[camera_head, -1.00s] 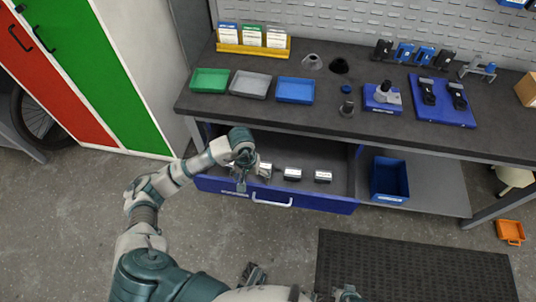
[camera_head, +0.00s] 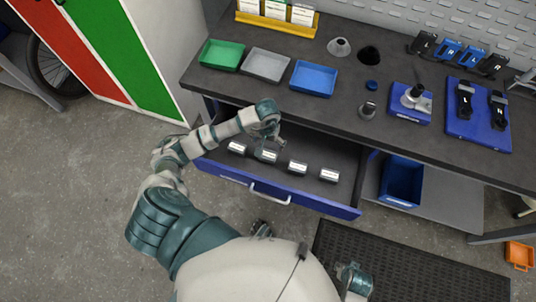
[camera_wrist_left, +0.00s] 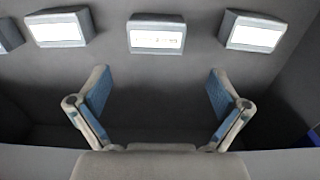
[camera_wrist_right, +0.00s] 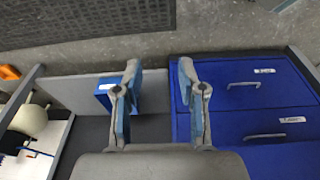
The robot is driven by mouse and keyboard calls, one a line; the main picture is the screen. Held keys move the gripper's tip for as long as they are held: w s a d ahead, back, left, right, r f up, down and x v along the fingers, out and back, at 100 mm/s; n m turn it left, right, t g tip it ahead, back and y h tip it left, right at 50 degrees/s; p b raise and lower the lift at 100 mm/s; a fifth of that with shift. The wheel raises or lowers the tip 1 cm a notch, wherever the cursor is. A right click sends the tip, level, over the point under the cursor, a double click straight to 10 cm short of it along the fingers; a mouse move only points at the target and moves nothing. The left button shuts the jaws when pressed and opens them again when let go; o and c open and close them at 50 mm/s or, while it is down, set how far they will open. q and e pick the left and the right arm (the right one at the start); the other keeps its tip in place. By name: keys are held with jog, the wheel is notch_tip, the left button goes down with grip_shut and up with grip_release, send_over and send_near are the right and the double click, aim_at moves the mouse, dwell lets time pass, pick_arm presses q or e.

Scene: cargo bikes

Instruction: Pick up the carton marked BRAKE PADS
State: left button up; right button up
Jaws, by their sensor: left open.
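My left gripper (camera_head: 275,138) is over the drawer, close to the second carton. In the left wrist view my left gripper (camera_wrist_left: 159,85) is open and empty, with a middle carton (camera_wrist_left: 157,36) ahead between its fingers, apart from them. My right gripper (camera_wrist_right: 158,70) is open and empty, away from the drawer.
The workbench top (camera_head: 330,110) overhangs the drawer's back. On it are a green tray (camera_head: 221,55), a grey tray (camera_head: 265,65) and a blue tray (camera_head: 312,78). A blue bin (camera_head: 402,182) is on the lower shelf. A black mat (camera_head: 400,268) lies on the floor.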

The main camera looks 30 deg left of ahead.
aim_at(269, 153)
pick_arm(q)
jog(key=shift+d+f, duration=0.1)
jog(key=shift+f, duration=0.8)
jog(key=shift+s+d+f, duration=0.1)
jog(key=shift+d+f, duration=0.05)
jog(key=shift+f, duration=0.35)
jog(key=f, duration=0.2)
jog(key=f+b, duration=0.1)
jog(key=f, duration=0.1)
jog(key=shift+s+d+f, duration=0.15)
jog(key=shift+d+f, duration=0.05)
jog(key=shift+f, duration=0.1)
jog(key=shift+a+f, duration=0.25)
pick_arm(e)
jog(key=r, duration=0.3)
jog(key=shift+s+d+r, duration=0.15)
jog(key=shift+s, duration=0.05)
pick_arm(q)
jog(key=shift+d, duration=0.15)
jog(key=c, duration=1.2)
pick_arm(e)
jog(key=shift+d, duration=0.15)
